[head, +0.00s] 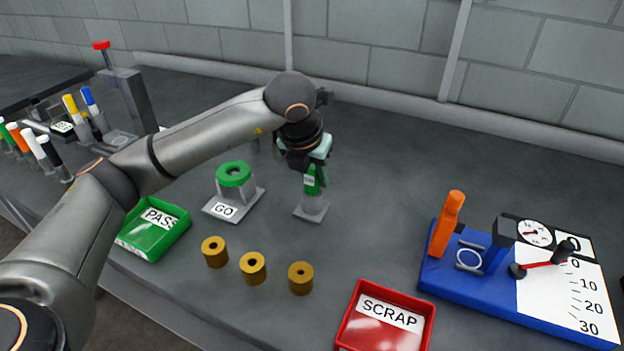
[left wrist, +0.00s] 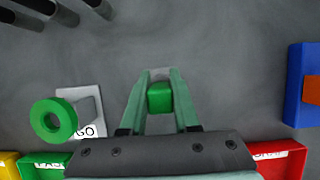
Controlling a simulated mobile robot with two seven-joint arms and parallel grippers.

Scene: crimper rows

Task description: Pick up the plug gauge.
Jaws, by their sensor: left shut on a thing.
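The plug gauge (head: 311,184) shows as a green handle with a small white label, upright over a grey stand (head: 311,211). My left gripper (head: 315,157) comes down on it from above and is shut on the green handle. In the left wrist view the green top of the plug gauge (left wrist: 160,97) sits between the two pale green fingers of my left gripper (left wrist: 160,92). The gauge's lower end is at the stand; I cannot tell whether it is still seated or slightly raised. My right gripper is not in view.
A green ring gauge (head: 234,174) on a GO plate stands to the left. A green PASS tray (head: 153,236), three brass bushings (head: 253,267) and a red SCRAP tray (head: 385,322) lie in front. A blue dial fixture (head: 480,270) is at right.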

